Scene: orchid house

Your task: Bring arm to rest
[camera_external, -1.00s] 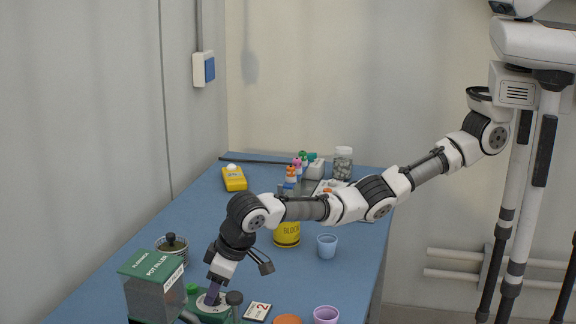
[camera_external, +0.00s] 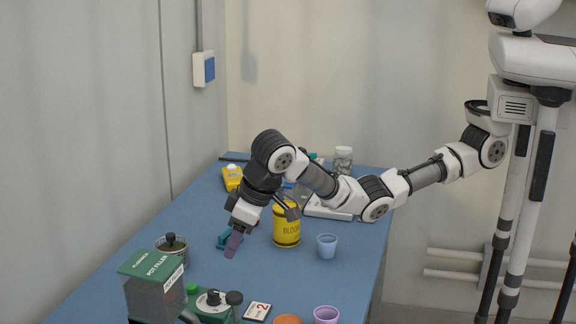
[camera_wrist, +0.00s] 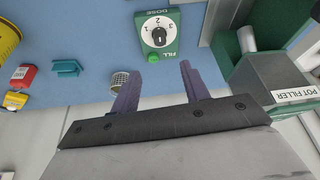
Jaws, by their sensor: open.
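My gripper (camera_external: 234,243) hangs above the blue table, tilted downward, with its purple fingers apart and nothing between them. In the wrist view my gripper (camera_wrist: 155,72) shows two spread fingers. The green dose panel with its white dial (camera_wrist: 157,29) and green fill button (camera_wrist: 153,58) lies beyond the fingertips, apart from them. The dial (camera_external: 211,299) also shows at the front of the table in the external view. My arm is stretched out across the table, bent at the elbow and wrist.
The pot filler (camera_external: 157,285) stands at the front left, near a wire basket (camera_external: 172,251). A yellow can (camera_external: 287,228), a blue cup (camera_external: 327,246) and a purple cup (camera_external: 326,314) stand to the right. A teal piece (camera_external: 223,240) lies beside my gripper. The table middle has free room.

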